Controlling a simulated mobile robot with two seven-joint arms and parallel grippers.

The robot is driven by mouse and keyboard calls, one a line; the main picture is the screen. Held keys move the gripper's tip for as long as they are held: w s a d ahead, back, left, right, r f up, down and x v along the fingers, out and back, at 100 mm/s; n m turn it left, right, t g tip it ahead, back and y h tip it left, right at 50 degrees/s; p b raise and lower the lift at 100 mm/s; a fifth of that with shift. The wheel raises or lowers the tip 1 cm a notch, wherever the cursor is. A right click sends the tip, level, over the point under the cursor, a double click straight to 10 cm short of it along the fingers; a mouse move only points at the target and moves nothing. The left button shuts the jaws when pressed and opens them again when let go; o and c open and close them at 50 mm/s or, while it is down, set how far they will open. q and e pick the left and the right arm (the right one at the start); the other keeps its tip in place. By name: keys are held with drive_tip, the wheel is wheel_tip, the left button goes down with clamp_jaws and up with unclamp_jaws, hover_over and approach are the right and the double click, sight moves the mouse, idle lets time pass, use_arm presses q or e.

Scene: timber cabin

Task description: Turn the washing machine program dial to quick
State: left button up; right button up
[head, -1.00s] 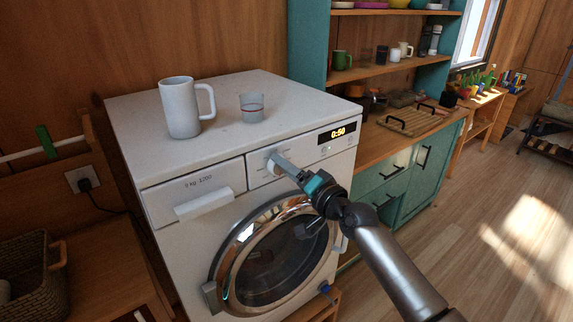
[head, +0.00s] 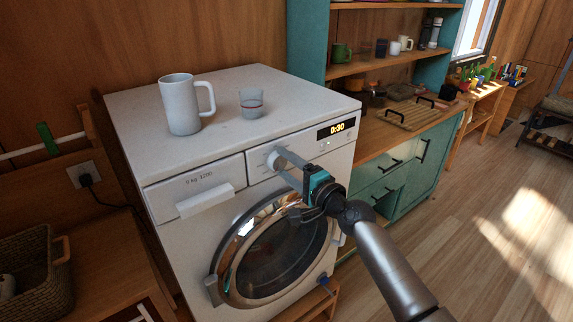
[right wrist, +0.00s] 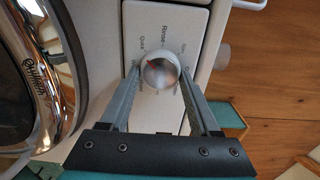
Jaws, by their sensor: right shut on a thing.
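The white washing machine (head: 165,219) stands against the timber wall, its display (head: 337,129) reading 0:30. Its round program dial (head: 272,158) is on the front panel, left of the display. My right gripper (head: 279,160) is shut on the dial, one finger on either side. In the right wrist view the dial (right wrist: 160,73) sits between the fingertips (right wrist: 160,80). A red mark on the dial points to the upper left, towards the printed word that looks like Quick; Rinse is printed farther right. My left gripper is not in view.
The round door (head: 270,255) is just below my right gripper. A detergent drawer handle (head: 205,200) sticks out to the left. A teal cabinet (head: 415,180) stands to the right.

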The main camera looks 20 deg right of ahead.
idle(0.3)
drive_tip(key=o, duration=1.4)
drive_tip(key=shift+c, duration=0.2)
drive_tip(key=b+v, duration=0.1)
drive_tip(key=v, duration=1.4)
drive_tip(key=shift+s+d, duration=0.1)
